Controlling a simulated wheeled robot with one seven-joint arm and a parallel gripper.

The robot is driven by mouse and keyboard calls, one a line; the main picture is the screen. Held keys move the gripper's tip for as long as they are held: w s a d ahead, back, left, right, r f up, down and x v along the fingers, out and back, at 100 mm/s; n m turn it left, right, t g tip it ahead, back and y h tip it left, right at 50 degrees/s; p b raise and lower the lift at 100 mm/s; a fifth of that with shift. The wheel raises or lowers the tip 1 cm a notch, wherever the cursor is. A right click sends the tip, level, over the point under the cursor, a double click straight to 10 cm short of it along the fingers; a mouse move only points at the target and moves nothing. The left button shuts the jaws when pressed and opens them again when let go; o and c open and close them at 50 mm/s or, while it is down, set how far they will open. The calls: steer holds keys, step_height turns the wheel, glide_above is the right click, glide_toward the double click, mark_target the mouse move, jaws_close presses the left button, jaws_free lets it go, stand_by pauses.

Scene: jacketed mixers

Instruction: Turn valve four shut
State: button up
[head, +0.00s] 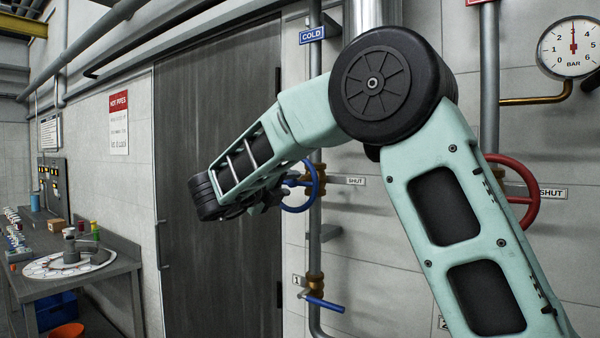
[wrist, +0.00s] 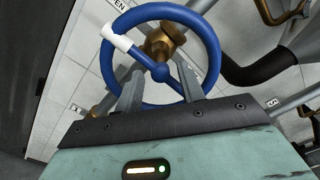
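A blue handwheel (wrist: 209,50) with a white mark (wrist: 116,38) on its rim fills the upper wrist view, on a brass valve body (wrist: 165,42). In the head view the wheel (head: 319,187) stands on the cold pipe, partly behind my arm. My gripper (wrist: 160,84) is open at the wheel. Its two fingers are apart, with the wheel's hub and spoke between them in the picture. I cannot tell whether they touch it. A SHUT sign (head: 355,181) is right of the wheel. No number four can be read on it.
A red handwheel (head: 528,190) is at the right, partly behind my arm. A blue lever valve (head: 323,303) sits lower on the cold pipe (head: 316,230), near a plate reading 1 (head: 297,280). A dark door (head: 200,110) is left; a bench (head: 85,277) stands further left.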

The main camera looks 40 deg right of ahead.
mark_target(293, 182)
steer(key=p+x, duration=0.2)
steer(key=x, duration=0.4)
steer(key=shift+c, duration=0.3)
